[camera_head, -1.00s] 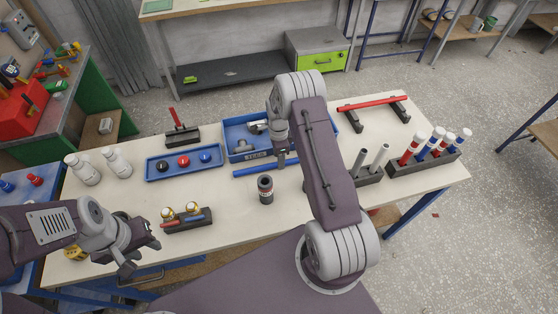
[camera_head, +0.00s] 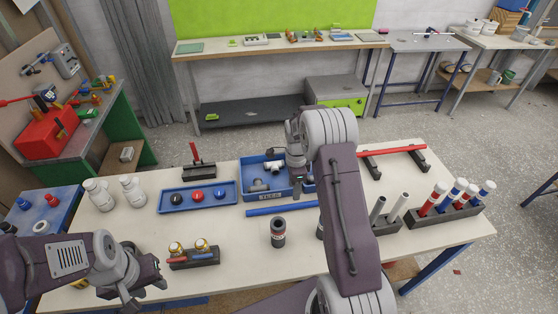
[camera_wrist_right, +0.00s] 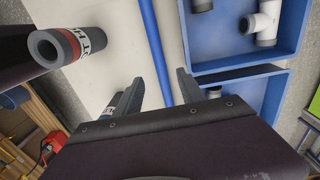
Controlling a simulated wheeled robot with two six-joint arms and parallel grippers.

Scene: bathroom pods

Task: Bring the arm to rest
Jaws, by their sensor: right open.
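My right gripper (camera_head: 298,182) hangs over the work table (camera_head: 130,230), beside the blue parts tray (camera_head: 255,196). In the right wrist view its two fingers (camera_wrist_right: 158,92) stand apart, with nothing seen between them but tabletop and a blue rod. My left gripper (camera_head: 142,285) is over the table's front left part, near the small dark holder (camera_head: 193,260); its fingers look spread and empty. A dark banded cylinder (camera_head: 278,232) stands on the table. A second one is partly hidden by my right arm.
A blue rod (camera_head: 275,210) lies in front of the tray. A tray of coloured balls (camera_head: 178,198) and white bottles (camera_head: 98,194) are at left. At right are a rack of capped tubes (camera_head: 440,215) and a red bar (camera_head: 395,150) on stands.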

